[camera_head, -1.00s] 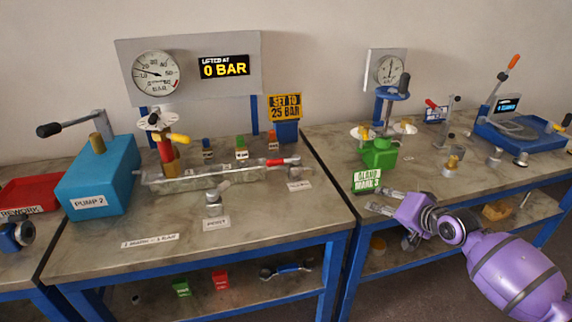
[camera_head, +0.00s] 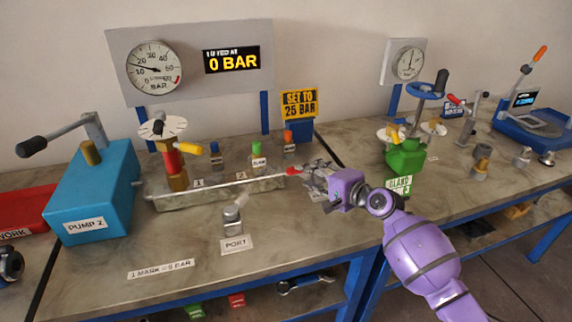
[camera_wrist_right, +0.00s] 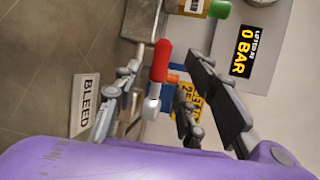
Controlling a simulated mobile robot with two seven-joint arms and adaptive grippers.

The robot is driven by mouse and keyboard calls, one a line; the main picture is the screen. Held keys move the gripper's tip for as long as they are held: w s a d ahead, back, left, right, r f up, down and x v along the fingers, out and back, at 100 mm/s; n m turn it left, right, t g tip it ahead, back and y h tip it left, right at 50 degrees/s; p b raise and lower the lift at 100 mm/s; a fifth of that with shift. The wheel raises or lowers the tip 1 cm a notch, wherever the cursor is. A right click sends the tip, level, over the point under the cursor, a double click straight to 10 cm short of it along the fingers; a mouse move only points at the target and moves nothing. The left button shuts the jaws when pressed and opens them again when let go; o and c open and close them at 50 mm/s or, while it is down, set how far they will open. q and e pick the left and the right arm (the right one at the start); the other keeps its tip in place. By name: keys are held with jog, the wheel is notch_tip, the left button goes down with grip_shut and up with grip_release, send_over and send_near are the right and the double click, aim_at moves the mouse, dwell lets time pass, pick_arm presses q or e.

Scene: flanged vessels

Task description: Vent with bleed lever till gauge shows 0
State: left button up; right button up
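The bleed lever has a red grip (camera_head: 293,170) and a metal shank, at the right end of the manifold block (camera_head: 220,193). In the right wrist view the red grip (camera_wrist_right: 161,62) stands between the two fingers of my right gripper (camera_wrist_right: 163,66), with gaps on both sides. That gripper (camera_head: 312,175) is open and partly hides the lever's mount in the head view. The BLEED label (camera_wrist_right: 86,103) shows in the wrist view. The round gauge (camera_head: 155,67) has its needle between 10 and 20. My left gripper is out of view.
A display (camera_head: 231,60) reads 0 BAR. Behind the lever stands a yellow SET TO 25 BAR sign (camera_head: 299,103). A blue pump (camera_head: 95,190), a white handwheel (camera_head: 162,128) and a port (camera_head: 233,220) are left. The green gland fixture (camera_head: 405,158) is close at right.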

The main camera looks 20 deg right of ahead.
jog(key=shift+w+a, duration=0.1)
jog(key=shift+w, duration=0.15)
jog(key=shift+x, duration=1.05)
jog(key=x, duration=0.3)
jog(key=shift+w+a+f+b, duration=0.15)
jog(key=shift+w+f+b, duration=0.1)
jog(key=shift+b, duration=0.1)
jog(key=shift+w, duration=0.15)
jog(key=shift+a, duration=0.1)
jog(key=shift+w, duration=0.1)
grip_shut()
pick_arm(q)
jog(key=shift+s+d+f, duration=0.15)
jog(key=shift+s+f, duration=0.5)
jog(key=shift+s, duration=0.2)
